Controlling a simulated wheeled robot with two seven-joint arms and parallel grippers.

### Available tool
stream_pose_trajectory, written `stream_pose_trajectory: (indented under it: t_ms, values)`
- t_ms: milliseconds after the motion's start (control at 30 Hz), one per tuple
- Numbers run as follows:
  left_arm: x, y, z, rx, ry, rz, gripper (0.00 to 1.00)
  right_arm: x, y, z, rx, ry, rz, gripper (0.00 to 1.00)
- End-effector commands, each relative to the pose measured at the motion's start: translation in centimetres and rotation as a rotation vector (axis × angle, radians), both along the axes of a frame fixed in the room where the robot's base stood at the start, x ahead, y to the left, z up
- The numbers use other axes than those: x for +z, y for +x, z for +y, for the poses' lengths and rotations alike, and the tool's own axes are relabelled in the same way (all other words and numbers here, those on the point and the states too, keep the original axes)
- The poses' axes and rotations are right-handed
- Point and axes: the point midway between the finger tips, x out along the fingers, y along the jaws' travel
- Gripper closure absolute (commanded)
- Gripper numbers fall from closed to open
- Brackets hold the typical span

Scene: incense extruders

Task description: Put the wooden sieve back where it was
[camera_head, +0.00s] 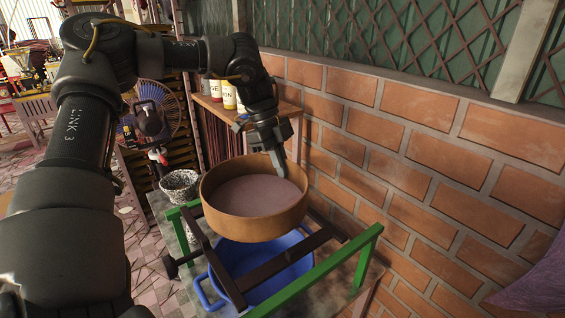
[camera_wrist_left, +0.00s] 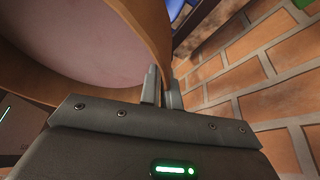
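The wooden sieve (camera_head: 252,226) is a round tan hoop with a pale pinkish mesh, seen above the blue basin (camera_head: 262,268) and the green-legged stand (camera_head: 310,277) with dark rails. I cannot tell whether its underside touches the rails. My left gripper (camera_head: 281,168) is at the sieve's far rim, by the brick wall. In the left wrist view the gripper's fingers (camera_wrist_left: 162,88) are close together at the rim, one on each side, and the sieve (camera_wrist_left: 150,28) fills the upper left. My right gripper is not in view.
The brick wall (camera_head: 425,165) runs close along the right side. A speckled pot (camera_head: 180,184) stands left of the sieve. A fan (camera_head: 155,112) and a wooden shelf (camera_head: 283,108) with bottles are behind.

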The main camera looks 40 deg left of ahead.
Motion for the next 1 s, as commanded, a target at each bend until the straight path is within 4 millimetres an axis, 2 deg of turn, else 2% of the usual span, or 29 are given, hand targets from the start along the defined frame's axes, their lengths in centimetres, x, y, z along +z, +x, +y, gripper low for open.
stream_pose_trajectory:
  t_ms: [100,400,1000]
  values:
    - [-1.7,0.0,0.1,0.001,-0.001,0.000,1.00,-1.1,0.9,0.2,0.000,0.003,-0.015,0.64]
    - [-4.5,-0.1,0.1,0.001,0.000,0.000,1.00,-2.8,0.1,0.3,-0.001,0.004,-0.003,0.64]
    - [-5.0,-0.1,0.1,0.001,0.000,-0.001,1.00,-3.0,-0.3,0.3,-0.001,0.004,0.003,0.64]
